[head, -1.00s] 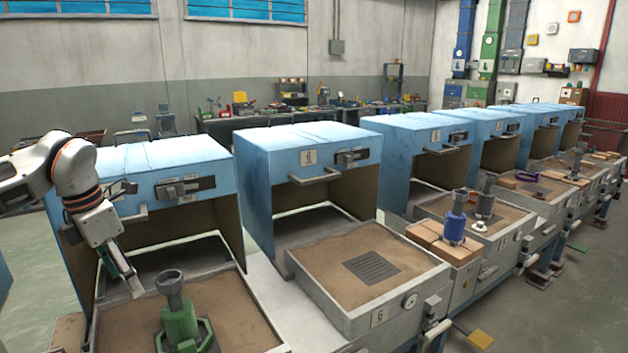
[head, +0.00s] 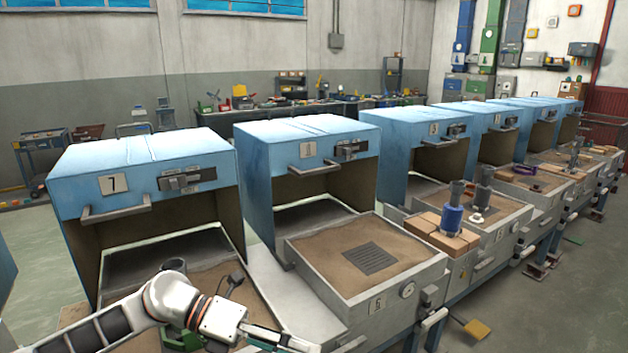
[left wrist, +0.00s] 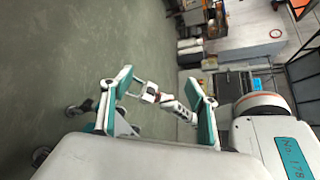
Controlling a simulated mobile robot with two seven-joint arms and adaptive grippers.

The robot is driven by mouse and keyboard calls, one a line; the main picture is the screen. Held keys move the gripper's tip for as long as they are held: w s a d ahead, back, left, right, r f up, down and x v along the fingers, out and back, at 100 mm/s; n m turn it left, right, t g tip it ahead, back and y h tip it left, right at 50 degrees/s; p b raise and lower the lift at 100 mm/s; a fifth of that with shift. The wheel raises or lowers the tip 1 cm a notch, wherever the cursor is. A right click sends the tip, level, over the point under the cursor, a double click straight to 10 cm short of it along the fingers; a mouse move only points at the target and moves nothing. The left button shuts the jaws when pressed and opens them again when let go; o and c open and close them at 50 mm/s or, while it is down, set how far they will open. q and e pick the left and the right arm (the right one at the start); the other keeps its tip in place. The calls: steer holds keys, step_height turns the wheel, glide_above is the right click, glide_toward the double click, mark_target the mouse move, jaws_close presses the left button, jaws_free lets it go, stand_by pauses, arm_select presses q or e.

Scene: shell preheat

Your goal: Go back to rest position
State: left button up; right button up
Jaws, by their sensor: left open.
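My left arm comes in from the lower left of the head view. It is folded low in front of the nearest sand tray. My left gripper (head: 285,340) is at the bottom edge, partly cut off, and seems to hold nothing. In the left wrist view my left gripper (left wrist: 160,80) has its teal fingers spread apart. Between them, farther off, a white jointed arm-like part shows above the floor; I cannot tell what it is. My right gripper is not clearly in view.
Blue hooded stations, such as the one marked 7 (head: 112,184), stand in a row with sand trays. A green tool with a grey cup (head: 174,265) is partly hidden behind my left arm. A blue-bodied tool (head: 453,222) stands on bricks. Open floor (head: 560,310) lies at right.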

arm_select(q)
steer(key=d+r+n+t+h, duration=0.2)
steer(key=d+n+t+h, duration=0.2)
steer(key=d+n+h, duration=0.15)
steer(key=w+a+f+n+t+y, duration=0.2)
steer(key=a+f+n+t+y, duration=1.05)
steer(key=n, duration=1.35)
steer(key=s+a+f+n+g+y, duration=0.1)
steer(key=s+a+f+n, duration=0.1)
steer(key=s+f, duration=0.3)
steer(key=s+a+f+n+g+y, duration=0.1)
steer(key=s+a+f+n, duration=0.2)
steer(key=f, duration=0.6)
steer(key=s+a+f+n+g+y, duration=0.1)
steer(key=s+a+f+n+y, duration=0.1)
steer(key=s+a+f, duration=0.3)
steer(key=shift+s+a+f+n+g, duration=0.25)
steer(key=shift+s+f+n+g, duration=0.1)
steer(key=shift+s+f, duration=0.55)
